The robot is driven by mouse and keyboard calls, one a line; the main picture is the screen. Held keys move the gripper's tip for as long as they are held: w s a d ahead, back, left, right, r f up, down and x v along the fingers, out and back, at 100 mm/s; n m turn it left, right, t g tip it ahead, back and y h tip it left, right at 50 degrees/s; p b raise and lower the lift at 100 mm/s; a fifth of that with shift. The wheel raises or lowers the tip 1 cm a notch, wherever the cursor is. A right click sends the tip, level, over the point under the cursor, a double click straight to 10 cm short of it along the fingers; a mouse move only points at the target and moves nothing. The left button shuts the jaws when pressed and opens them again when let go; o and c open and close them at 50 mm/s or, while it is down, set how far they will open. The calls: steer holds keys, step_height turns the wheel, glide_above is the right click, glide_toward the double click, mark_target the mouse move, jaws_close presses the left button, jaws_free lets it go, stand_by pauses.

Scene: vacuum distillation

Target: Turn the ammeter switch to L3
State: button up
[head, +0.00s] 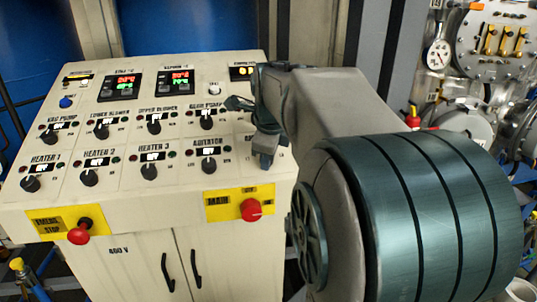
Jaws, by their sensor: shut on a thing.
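The ammeter display (243,73), a small black window with yellow digits, is at the top right of the sloping cream control panel. The ammeter switch is not clearly visible; my gripper and arm cover the panel below the display. My gripper (251,121) is at the right side of the panel, right of the knob with the pump label. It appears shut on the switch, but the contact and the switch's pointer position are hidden.
Several black knobs, such as the heater 3 knob (149,171), fill the panel to the left. A red main switch (251,210) and a red emergency stop (79,232) stick out in front. Gauges and piping stand at the right.

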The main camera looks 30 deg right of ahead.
steer(key=shift+r, duration=0.1)
steer(key=o, duration=1)
steer(key=shift+c, duration=0.2)
steer(key=v, duration=1.3)
steer(key=shift+s+r, duration=0.3)
steer(key=s+a+f+n, duration=0.4)
steer(key=f+n, duration=0.4)
steer(key=n, duration=0.1)
steer(key=s+a+f+n+y, duration=0.1)
steer(key=s+a+f+n, duration=0.3)
steer(key=f+n, duration=0.5)
steer(key=s+a+f+n+g, duration=0.1)
steer(key=s+a+f+n, duration=0.3)
steer(key=f+n, duration=0.4)
steer(key=shift+s+f+n+y, duration=0.3)
steer(key=shift+s+f+n, duration=0.1)
steer(key=shift+s+f, duration=0.25)
